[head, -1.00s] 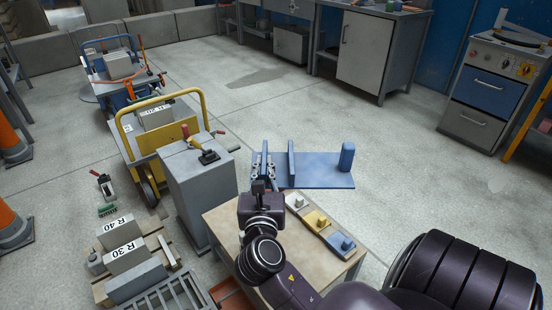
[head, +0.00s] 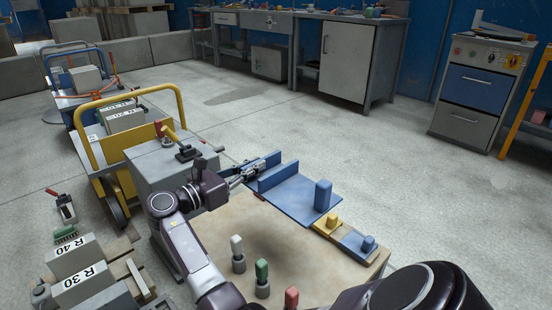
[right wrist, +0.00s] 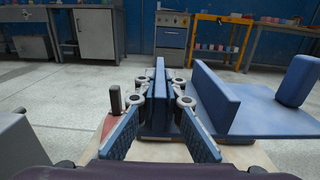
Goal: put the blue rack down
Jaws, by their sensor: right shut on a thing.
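The blue rack (head: 290,203) is a flat plate with upright walls at one end and a rounded post (head: 323,195) at the other. My right gripper (head: 258,168) is shut on its end wall. In the right wrist view, the right gripper's fingers (right wrist: 160,98) clasp the end wall from both sides, and the rack (right wrist: 270,120) extends to the right with its second wall and post. In the head view the rack overlaps the far right part of the beige table (head: 315,262); whether it touches the top cannot be told. My left gripper is not in view.
White (head: 237,252), green (head: 262,276) and red (head: 291,297) pegs stand on the near tabletop. Yellow (head: 332,221) and blue (head: 367,243) blocks sit along the right edge, close to the rack. A grey cabinet (head: 160,170) stands left. The table's middle is clear.

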